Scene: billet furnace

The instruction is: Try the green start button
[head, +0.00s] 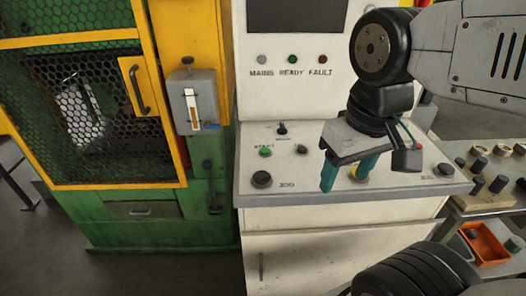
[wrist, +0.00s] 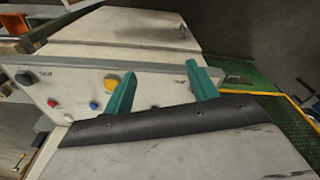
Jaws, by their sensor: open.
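The green start button (head: 265,152) sits on the sloped top of the white control console, under a START label, left of my gripper in the head view. I cannot make it out in the wrist view. My gripper (head: 348,176) is above the right half of the console top, its two teal fingers apart and pointing down, with nothing between them. The fingers also show in the wrist view (wrist: 163,90). A yellow button (head: 361,174) lies partly hidden behind the right finger; it also shows in the wrist view (wrist: 111,83).
A black knob (head: 262,179) stands just below the start button, a switch (head: 282,129) above right. MAINS, READY and FAULT lamps (head: 292,59) sit on the upright panel. A green and yellow caged machine (head: 85,105) is at left. A bench with several parts (head: 490,175) and an orange bin (head: 485,242) are at right.

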